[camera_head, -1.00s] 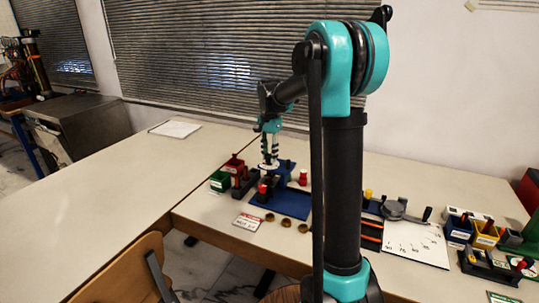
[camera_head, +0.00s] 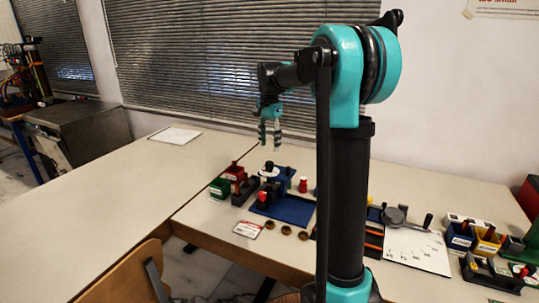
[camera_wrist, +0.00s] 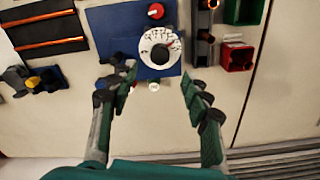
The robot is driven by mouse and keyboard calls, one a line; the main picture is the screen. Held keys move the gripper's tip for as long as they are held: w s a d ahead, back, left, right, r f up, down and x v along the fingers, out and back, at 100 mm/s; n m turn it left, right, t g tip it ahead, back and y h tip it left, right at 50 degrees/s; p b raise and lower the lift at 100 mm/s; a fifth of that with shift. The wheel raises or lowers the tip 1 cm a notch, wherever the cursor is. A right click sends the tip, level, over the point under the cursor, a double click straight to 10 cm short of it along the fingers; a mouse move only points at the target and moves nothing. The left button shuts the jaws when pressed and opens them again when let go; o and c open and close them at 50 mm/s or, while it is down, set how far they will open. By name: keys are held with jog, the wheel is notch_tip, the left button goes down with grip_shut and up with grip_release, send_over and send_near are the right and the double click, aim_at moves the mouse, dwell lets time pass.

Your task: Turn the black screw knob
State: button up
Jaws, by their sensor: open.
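The black screw knob (camera_wrist: 159,54) sits in the middle of a white dial (camera_wrist: 148,42) with dark markings, fixed on a blue plate (camera_wrist: 109,20). In the head view the knob (camera_head: 269,165) stands on top of the small rig, above its blue base (camera_head: 293,211). My gripper (camera_head: 270,148) hangs above the rig, fingers pointing down and apart from the knob. In the wrist view my gripper (camera_wrist: 158,92) is open and empty, with the knob ahead of the gap between its fingers. The dial's finer markings are too blurred to read.
A red knob (camera_wrist: 155,11) is on the blue plate. Green (camera_head: 219,188) and red boxes (camera_wrist: 237,57) stand beside the rig. Several brown rings (camera_head: 286,231) and a label card (camera_head: 248,229) lie in front. The table to the left is mostly clear.

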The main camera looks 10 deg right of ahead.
notch_tip(320, 180, up, 4)
jog(key=shift+f, duration=0.1)
dwell(0.4)
jog(key=s+d+f+n+t, duration=0.1)
jog(key=s+f+n, duration=0.2)
jog(key=s+f, duration=0.5)
jog(key=s+d+f+n+t, duration=0.1)
jog(key=s+f+n, duration=0.3)
jog(key=s+f, duration=0.4)
jog(key=s+d+f+n+t, duration=0.2)
jog(key=s+f, duration=0.7)
jog(key=s, duration=0.5)
jog(key=shift+s+d+n, duration=0.2)
jog(key=shift+d+n, duration=0.4)
jog(key=shift+n, duration=0.1)
dwell(0.7)
